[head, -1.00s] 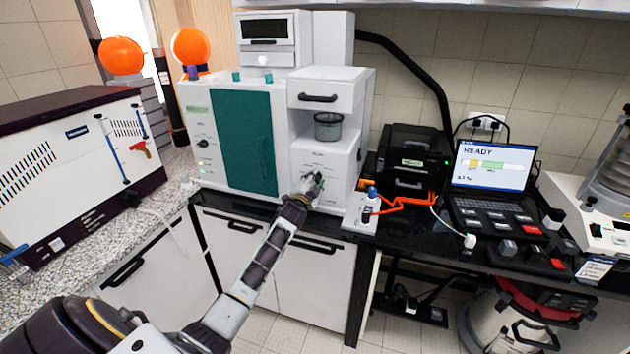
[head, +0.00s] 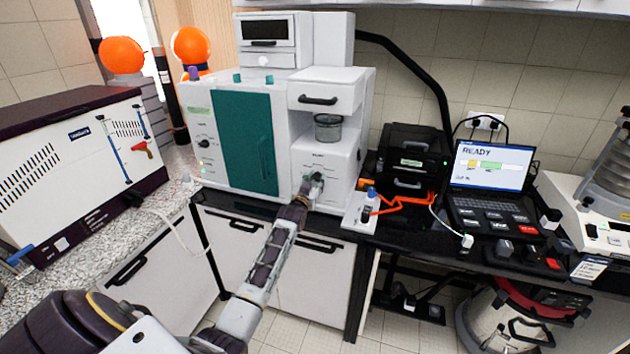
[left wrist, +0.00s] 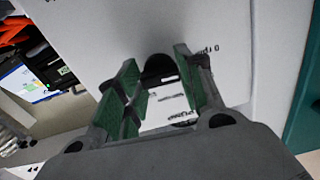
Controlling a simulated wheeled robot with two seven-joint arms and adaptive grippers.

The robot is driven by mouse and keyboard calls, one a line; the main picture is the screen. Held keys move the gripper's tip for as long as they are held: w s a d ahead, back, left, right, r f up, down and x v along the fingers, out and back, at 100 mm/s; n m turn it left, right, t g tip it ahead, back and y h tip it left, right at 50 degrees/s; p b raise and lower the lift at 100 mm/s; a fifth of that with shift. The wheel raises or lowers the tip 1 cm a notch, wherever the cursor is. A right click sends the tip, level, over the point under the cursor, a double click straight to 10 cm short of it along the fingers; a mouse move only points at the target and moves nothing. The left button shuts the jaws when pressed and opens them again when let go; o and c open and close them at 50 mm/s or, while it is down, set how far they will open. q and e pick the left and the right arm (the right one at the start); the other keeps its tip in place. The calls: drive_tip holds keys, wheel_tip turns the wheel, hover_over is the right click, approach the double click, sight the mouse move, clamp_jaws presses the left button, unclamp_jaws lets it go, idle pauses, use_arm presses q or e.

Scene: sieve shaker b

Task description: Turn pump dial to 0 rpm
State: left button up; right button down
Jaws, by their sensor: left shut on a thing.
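The pump dial (left wrist: 158,68) is a black knob on the white front panel of the pump unit (head: 340,165), below the grey cup. In the left wrist view it sits between the green-padded fingers of my left gripper (left wrist: 160,85), which is shut on it. The small print beside it reads "0" at the right; the pointer's exact setting is hidden. In the head view my left gripper (head: 313,183) reaches the panel and covers the dial. My right gripper is not in view.
A clear grey cup (head: 327,127) stands in the recess above the dial. A laptop (head: 492,165) showing READY, a black box (head: 412,158) and orange tubing (head: 402,206) are to the right. A teal door (head: 246,142) is to the left.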

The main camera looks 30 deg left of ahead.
use_arm(q)
drive_tip(key=shift+f+n, duration=0.2)
drive_tip(key=shift+n, duration=0.3)
drive_tip(key=o, duration=1)
drive_tip(key=shift+r, duration=0.1)
drive_tip(key=shift+s, duration=0.1)
drive_tip(key=shift+v, duration=5.9)
